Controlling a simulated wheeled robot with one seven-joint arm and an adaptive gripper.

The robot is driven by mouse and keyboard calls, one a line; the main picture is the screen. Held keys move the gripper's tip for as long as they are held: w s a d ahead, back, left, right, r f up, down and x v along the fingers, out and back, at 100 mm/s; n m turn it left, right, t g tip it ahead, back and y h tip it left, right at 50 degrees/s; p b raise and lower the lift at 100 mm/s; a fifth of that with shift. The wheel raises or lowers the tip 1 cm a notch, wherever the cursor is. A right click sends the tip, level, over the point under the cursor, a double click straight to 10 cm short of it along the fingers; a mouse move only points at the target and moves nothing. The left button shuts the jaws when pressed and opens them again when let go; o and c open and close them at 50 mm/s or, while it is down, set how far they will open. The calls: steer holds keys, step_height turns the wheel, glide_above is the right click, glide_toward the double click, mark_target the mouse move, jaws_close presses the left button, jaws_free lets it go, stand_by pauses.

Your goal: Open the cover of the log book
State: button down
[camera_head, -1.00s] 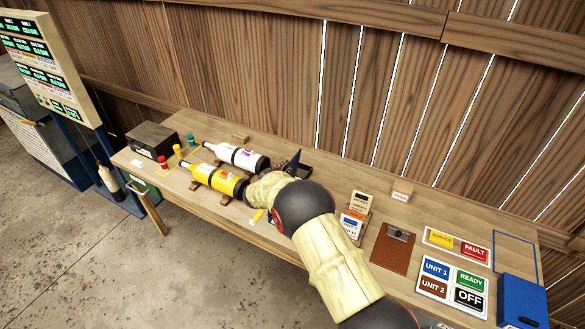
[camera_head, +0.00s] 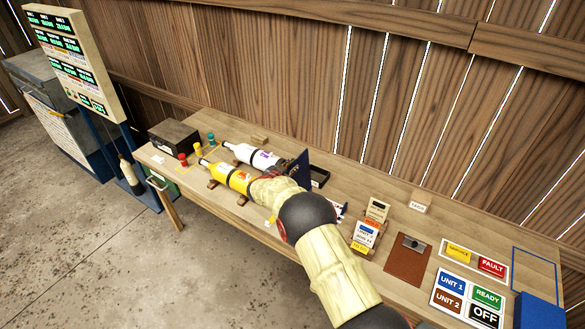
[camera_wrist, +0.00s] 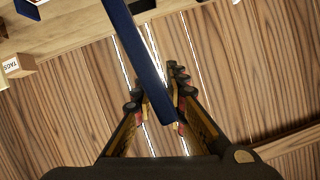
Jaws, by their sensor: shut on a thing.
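The log book's dark blue cover (camera_head: 301,168) stands steeply raised above the workbench in the head view, just beyond my wrist. In the wrist view the cover (camera_wrist: 142,55) shows nearly edge-on as a long blue strip between my fingers. My gripper (camera_wrist: 156,93) is shut on the cover, one finger on each side.
Yellow (camera_head: 229,176) and white (camera_head: 252,156) bottles lie in cradles left of my wrist. Card stands (camera_head: 366,235), a brown clipboard (camera_head: 408,262) and sign plates (camera_head: 468,290) lie to the right. The plank wall (camera_head: 270,60) backs the bench.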

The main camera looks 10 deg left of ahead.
steer(key=c, duration=2)
jaws_free()
steer(key=shift+w+f, duration=0.1)
steer(key=shift+f, duration=0.2)
steer(key=shift+r, duration=0.15)
steer(key=shift+s+a+r, duration=0.1)
steer(key=shift+s+r, duration=0.05)
steer(key=shift+s, duration=0.2)
steer(key=v, duration=1.1)
steer(key=shift+s, duration=0.15)
steer(key=shift+r, duration=0.1)
